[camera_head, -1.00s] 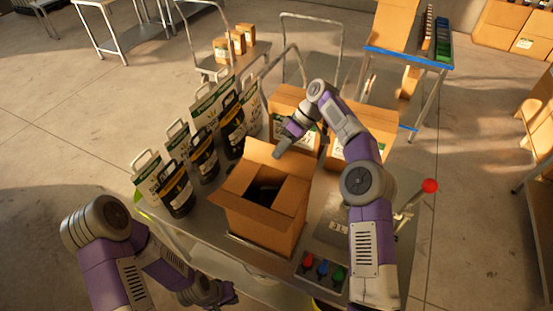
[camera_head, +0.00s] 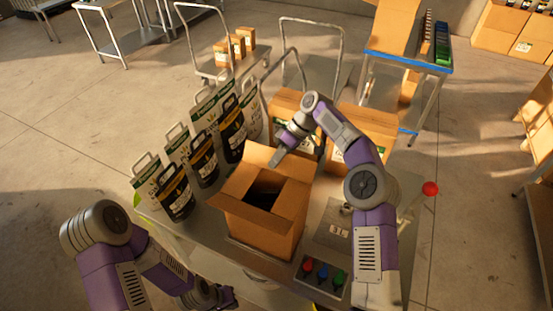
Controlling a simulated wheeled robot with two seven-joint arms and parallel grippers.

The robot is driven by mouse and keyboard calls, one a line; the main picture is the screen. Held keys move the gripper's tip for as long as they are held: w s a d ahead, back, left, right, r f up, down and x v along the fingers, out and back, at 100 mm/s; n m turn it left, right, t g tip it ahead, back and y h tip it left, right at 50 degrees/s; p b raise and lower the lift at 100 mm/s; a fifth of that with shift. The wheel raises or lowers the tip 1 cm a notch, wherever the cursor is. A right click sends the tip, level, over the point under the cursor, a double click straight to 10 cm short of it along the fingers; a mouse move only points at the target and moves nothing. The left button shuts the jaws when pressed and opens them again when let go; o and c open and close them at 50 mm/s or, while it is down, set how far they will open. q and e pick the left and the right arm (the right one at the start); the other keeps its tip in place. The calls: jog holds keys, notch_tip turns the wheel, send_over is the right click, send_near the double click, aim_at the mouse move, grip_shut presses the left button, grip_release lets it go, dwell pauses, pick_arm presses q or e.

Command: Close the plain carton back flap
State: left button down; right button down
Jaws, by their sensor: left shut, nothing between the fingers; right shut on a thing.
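The plain carton (camera_head: 264,231) stands upright on the table with its top open and a dark inside. Its back flap (camera_head: 258,157) stands up at the far side, and the left flap (camera_head: 231,187) is folded outward. My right gripper (camera_head: 276,161) reaches from behind and right to the top edge of the back flap and is shut on it. My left gripper (camera_head: 226,297) is low at the front, left of the carton and apart from it, shut and empty.
Several black-and-white bags (camera_head: 175,196) stand in rows left of the carton. Labelled cartons (camera_head: 361,151) stand behind it. A panel with coloured buttons (camera_head: 322,271) and a lever with a red knob (camera_head: 430,188) are at the right.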

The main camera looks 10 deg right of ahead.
jog(key=t+h+b, duration=0.1)
jog(key=t+b, duration=0.1)
jog(key=b, duration=0.2)
jog(key=s+a+n+t+h+b, duration=0.1)
jog(key=b, duration=0.4)
jog(key=shift+s+t+h, duration=0.2)
jog(key=shift+t+h, duration=0.2)
jog(key=shift+s+a+r+t+h+b, duration=0.2)
jog(key=shift+t+h+b, duration=0.45)
jog(key=shift+b, duration=0.7)
jog(key=c, duration=1.3)
grip_release()
jog(key=shift+c, duration=0.2)
jog(key=shift+r, duration=0.1)
jog(key=p+v, duration=0.1)
jog(key=v, duration=0.6)
jog(key=shift+s+r, duration=0.25)
